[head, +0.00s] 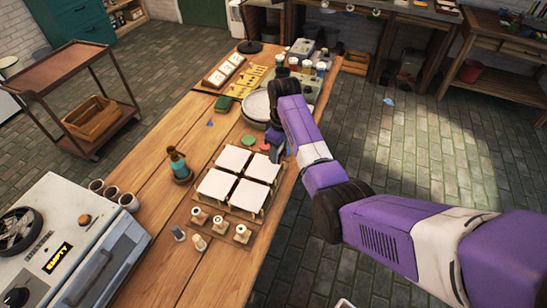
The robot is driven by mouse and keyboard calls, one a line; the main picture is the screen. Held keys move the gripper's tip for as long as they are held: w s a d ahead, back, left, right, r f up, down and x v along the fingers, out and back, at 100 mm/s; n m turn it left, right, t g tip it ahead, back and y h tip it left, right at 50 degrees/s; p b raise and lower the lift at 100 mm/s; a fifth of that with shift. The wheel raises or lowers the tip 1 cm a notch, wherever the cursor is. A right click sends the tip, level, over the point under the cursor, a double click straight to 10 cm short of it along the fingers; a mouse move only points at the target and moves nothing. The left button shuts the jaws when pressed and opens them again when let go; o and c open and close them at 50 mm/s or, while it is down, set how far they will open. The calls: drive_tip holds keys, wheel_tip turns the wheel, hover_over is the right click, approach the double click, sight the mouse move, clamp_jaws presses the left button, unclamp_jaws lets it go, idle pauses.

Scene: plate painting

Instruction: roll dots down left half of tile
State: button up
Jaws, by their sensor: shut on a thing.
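Four white square tiles lie in a two-by-two block on a wooden rack: back left tile (234,159), back right tile (262,168), front left tile (217,185) and front right tile (249,194). My gripper (277,152) is just behind the back right tile, beside a red paint disc (265,146) and a green paint disc (249,141). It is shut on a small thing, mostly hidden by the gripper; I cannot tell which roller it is. Several small pale rollers or stamps (218,222) stand in front of the tiles. No dots can be made out on the tiles.
A pale plate (257,105) is behind the paint discs, with jars (307,66) farther back. A grey machine (80,245) and cups (113,193) are at left. The wooden table (150,150) is clear between them.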

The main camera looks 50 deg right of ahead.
sight(258, 171)
drive_tip(key=shift+w+a+f+n, duration=0.3)
drive_tip(key=shift+a+n, duration=0.1)
drive_tip(key=shift+a, duration=0.2)
drive_tip(key=shift+w+a+f+n, duration=0.3)
drive_tip(key=shift+a+n, duration=0.1)
drive_tip(key=shift+a, duration=0.15)
drive_tip(key=shift+w+a, duration=0.1)
drive_tip(key=shift+w, duration=0.1)
drive_tip(key=shift+n, duration=0.3)
wheel_tip(258, 171, down, 6)
drive_tip(key=b, duration=0.6)
drive_tip(key=shift+f, duration=0.15)
drive_tip(key=shift+s+f+b, duration=0.1)
drive_tip(key=shift+f+b, duration=0.25)
drive_tip(key=shift+w+a+f, duration=0.1)
drive_tip(key=shift+w+a, duration=0.05)
drive_tip(key=shift+w, duration=0.25)
drive_tip(key=shift+w+a+b, duration=0.25)
drive_tip(key=shift+w, duration=0.5)
drive_tip(key=shift+w+a+b, duration=0.25)
drive_tip(key=shift+w, duration=0.5)
idle(1.2)
drive_tip(key=shift+w, duration=0.1)
drive_tip(key=shift+w+a, duration=0.2)
drive_tip(key=shift+w, duration=0.05)
idle(0.5)
